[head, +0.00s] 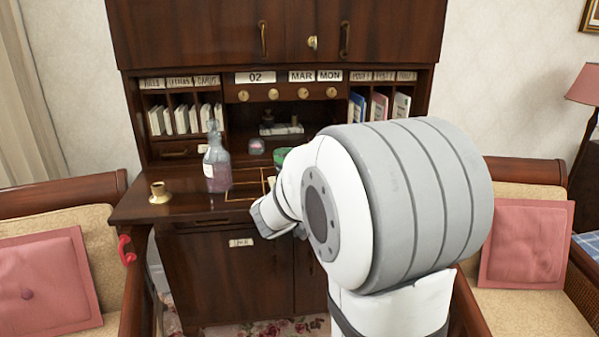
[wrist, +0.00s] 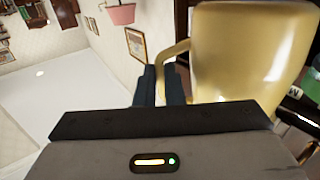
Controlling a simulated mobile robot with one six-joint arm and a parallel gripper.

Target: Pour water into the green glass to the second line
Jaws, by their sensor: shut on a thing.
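A cream-yellow pitcher (wrist: 250,45) fills the upper right of the wrist view, with its handle on the left side. My gripper (wrist: 160,85) has its dark fingers shut on that handle. The room looks rotated in the wrist view, so I cannot tell how far the pitcher is tilted. In the head view, a small piece of something green (head: 281,156), which looks like the green glass, shows on the desk behind my arm. Its lines and water level are hidden. My arm hides the gripper and the pitcher in the head view. No water stream is visible.
A glass bottle with purplish liquid (head: 217,172) and a brass holder (head: 159,193) stand on the left of the dark wooden desk (head: 195,208). A small pink-topped item (head: 257,147) sits farther back. Cushioned chairs (head: 100,262) flank the desk.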

